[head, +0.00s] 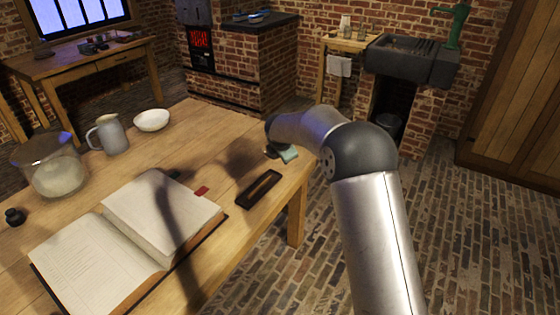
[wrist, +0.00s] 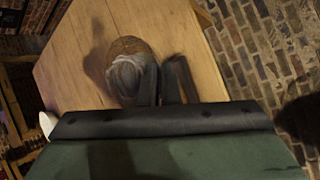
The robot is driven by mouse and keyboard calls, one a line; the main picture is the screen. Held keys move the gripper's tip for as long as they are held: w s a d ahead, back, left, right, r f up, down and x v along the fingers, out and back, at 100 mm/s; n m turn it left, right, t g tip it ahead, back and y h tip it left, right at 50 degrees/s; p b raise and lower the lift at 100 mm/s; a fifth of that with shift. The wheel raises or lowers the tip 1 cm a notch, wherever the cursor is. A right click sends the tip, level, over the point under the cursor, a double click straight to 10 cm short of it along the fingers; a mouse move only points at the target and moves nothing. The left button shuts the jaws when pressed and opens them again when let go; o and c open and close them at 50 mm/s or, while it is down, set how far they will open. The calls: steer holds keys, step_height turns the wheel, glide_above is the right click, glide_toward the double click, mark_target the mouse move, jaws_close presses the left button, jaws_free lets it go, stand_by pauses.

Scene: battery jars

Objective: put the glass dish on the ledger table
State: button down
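The ledger table (head: 232,134) is the wooden table carrying a large open ledger (head: 160,215). My gripper (wrist: 160,80) hangs over its far right part; in the head view my arm hides most of it. In the wrist view a round, clear dish with a greyish, ruffled look, apparently the glass dish (wrist: 125,70), sits at the left finger. Its right rim seems to pass between the two dark fingers, which are nearly together. A shadow lies to its left on the wood. Whether the dish touches the table is hard to tell.
On the table stand a glass jar (head: 57,168), a grey jug (head: 108,134), a white bowl (head: 151,120), a small dark bottle (head: 14,217) and a dark tray (head: 259,189). Bare wood shows between the bowl and my gripper. The table's right edge is close.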

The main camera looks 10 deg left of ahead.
steer(key=x, duration=0.3)
steer(key=w+x, duration=0.1)
steer(key=x, duration=0.2)
steer(key=r+p+x, duration=0.1)
steer(key=x, duration=0.3)
steer(key=shift+w+d+r, duration=0.1)
steer(key=shift+w+d, duration=0.2)
steer(key=shift+w, duration=0.1)
step_height(320, 180, down, 3)
steer(key=shift+w+f, duration=0.15)
steer(key=c, duration=1.6)
jaws_free()
steer(key=shift+c, duration=0.2)
